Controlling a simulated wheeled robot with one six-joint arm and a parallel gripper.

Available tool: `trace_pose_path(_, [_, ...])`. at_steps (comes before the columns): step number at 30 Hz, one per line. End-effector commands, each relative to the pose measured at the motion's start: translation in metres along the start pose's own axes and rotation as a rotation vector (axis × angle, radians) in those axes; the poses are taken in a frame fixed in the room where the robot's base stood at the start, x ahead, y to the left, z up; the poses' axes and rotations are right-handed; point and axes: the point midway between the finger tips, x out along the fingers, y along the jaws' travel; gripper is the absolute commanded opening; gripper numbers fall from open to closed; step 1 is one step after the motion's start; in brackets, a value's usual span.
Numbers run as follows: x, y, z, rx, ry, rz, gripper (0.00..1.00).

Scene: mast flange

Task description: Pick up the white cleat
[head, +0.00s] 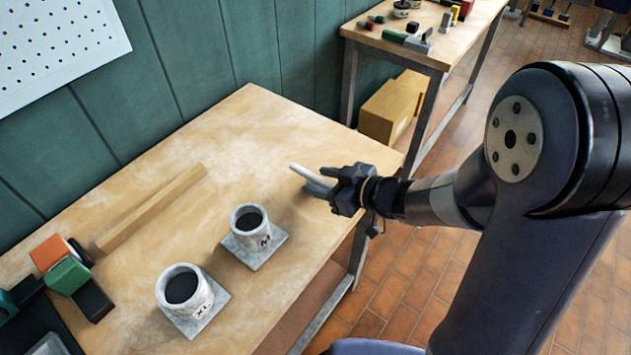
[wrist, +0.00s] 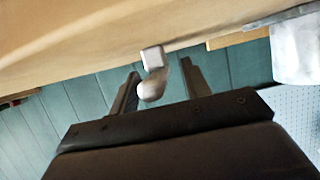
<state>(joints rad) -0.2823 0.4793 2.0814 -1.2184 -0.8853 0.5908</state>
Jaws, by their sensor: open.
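The white cleat (wrist: 153,74) is a small pale piece with a squarish end and a rounded end. In the wrist view it lies between the two dark fingers of my gripper (wrist: 160,72), with a gap visible on either side. In the head view, a pale elongated piece (head: 306,174), seemingly the cleat, shows at the fingertips of my gripper (head: 322,182), over the right part of the wooden table (head: 230,130). My gripper is open. The fingers partly hide the piece in the head view, and I cannot tell whether it touches the tabletop.
Two white cups marked M (head: 251,238) and XL (head: 190,300) stand on square plates left of my gripper. A wooden bar (head: 150,208) lies farther left. Orange (head: 50,253) and green (head: 68,276) blocks sit at the left edge. A second table (head: 440,45) stands behind.

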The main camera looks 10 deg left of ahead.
Motion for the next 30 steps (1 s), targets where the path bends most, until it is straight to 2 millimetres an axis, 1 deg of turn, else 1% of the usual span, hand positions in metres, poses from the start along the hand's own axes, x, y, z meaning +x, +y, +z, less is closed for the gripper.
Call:
trace_pose_path(1, [0.004,-0.0004,0.0,-0.001,0.0,-0.001,0.45])
trace_pose_path(3, [0.0058,-0.0002,-0.0003,0.0,0.0,0.0,0.45])
trace_pose_path(9, [0.0055,0.0,-0.0004,0.0,0.0,0.001,0.45])
trace_pose_path(25, [0.0053,0.0,-0.0003,0.001,0.0,0.001,0.01])
trace_pose_path(26, [0.0053,0.0,-0.0003,0.001,0.0,0.001,0.0])
trace_pose_path(30, [0.0053,0.0,-0.0005,0.0,0.0,0.001,0.0])
